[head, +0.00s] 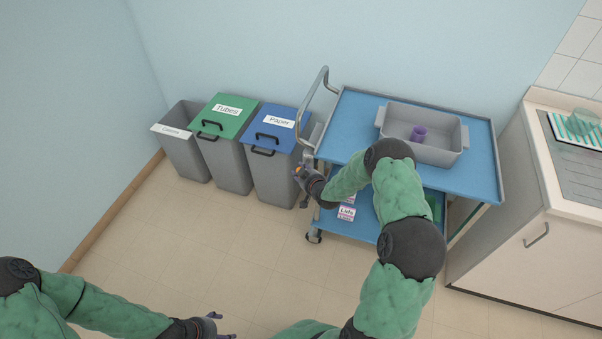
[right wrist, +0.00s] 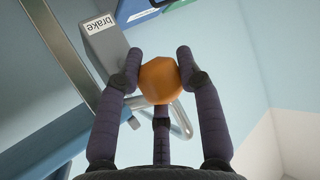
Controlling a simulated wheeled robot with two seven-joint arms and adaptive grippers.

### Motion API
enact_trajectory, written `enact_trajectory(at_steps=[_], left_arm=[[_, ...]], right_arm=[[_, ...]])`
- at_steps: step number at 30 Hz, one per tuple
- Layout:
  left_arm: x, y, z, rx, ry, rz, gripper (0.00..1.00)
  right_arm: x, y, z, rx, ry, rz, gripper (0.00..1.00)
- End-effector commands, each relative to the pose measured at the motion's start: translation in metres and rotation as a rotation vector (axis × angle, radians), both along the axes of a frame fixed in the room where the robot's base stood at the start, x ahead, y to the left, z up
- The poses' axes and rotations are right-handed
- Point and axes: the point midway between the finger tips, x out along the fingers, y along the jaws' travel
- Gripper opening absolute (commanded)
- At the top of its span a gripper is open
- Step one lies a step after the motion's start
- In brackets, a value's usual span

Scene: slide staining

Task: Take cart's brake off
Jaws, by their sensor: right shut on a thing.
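The cart (head: 352,115) has a blue top shelf, a blue lower shelf and a grey push handle (head: 302,115) on its left end. In the right wrist view, a grey block labelled "brake" (right wrist: 101,38) sits on the cart's post, and an orange knob (right wrist: 158,80) is between my fingers. My right gripper (head: 301,175) is at the cart's left end, below the handle, shut on that knob; its fingers also show in the right wrist view (right wrist: 160,78). My left gripper (head: 219,326) is low in the head view, empty, fingers apart, far from the cart.
A grey bin (head: 185,150), a green-lidded bin (head: 227,150) and a blue-lidded bin (head: 274,170) stand left of the cart. A grey tub (head: 455,145) holding a purple item is on its top. A sink cabinet (head: 545,240) stands at right. The front-left floor is clear.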

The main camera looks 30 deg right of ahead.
Motion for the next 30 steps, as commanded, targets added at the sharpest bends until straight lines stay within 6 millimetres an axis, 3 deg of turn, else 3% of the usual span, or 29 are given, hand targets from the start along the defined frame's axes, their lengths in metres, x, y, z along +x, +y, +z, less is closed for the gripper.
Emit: enact_trajectory(at_steps=[11,12,14,25,30], left_arm=[[0.0,0.0,0.0,0.0,0.0,0.0,0.71],[0.0,0.0,0.0,0.0,0.0,0.0,0.71],[0.0,0.0,0.0,0.0,0.0,0.0,0.71],[0.0,0.0,0.0,0.0,0.0,0.0,0.71],[0.0,0.0,0.0,0.0,0.0,0.0,0.71]], right_arm=[[0.004,-0.004,0.007,-0.009,-0.016,-0.004,0.0],[0.004,-0.004,0.007,-0.009,-0.016,-0.004,0.47],[0.004,-0.004,0.007,-0.008,-0.015,-0.003,0.6],[0.001,-0.002,0.005,-0.005,-0.009,-0.002,0.6],[-0.012,-0.001,0.011,-0.006,-0.009,-0.002,0.6]])
